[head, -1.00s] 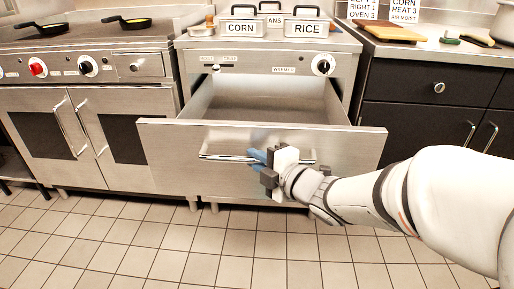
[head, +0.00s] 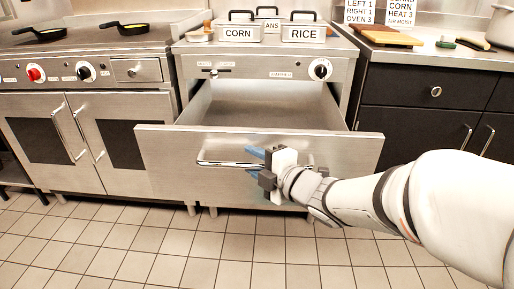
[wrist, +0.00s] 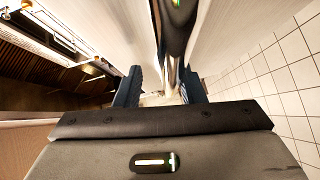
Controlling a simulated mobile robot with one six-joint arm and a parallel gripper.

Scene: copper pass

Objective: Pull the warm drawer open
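The warm drawer (head: 175,158) is pulled well out of the steel warmer, and its inside (head: 265,112) shows as a bare, empty metal floor. Its front carries a horizontal bar handle (head: 222,163). My gripper (head: 256,161) is at the right part of this handle, with one blue finger above the bar and the other below it. In the wrist view my gripper's fingers (wrist: 160,88) stand wide apart, with the handle bar (wrist: 175,50) running between them and a gap at the left finger. The gripper is open around the handle; the lower finger is partly hidden in the head view.
Lidded pans marked CORN (head: 238,34) and RICE (head: 303,34) stand on the warmer. A griddle with two small pans (head: 128,28) is at left. Dark cabinets (head: 418,92) are at right under a counter with a board (head: 387,35). The tiled floor (head: 160,240) in front is clear.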

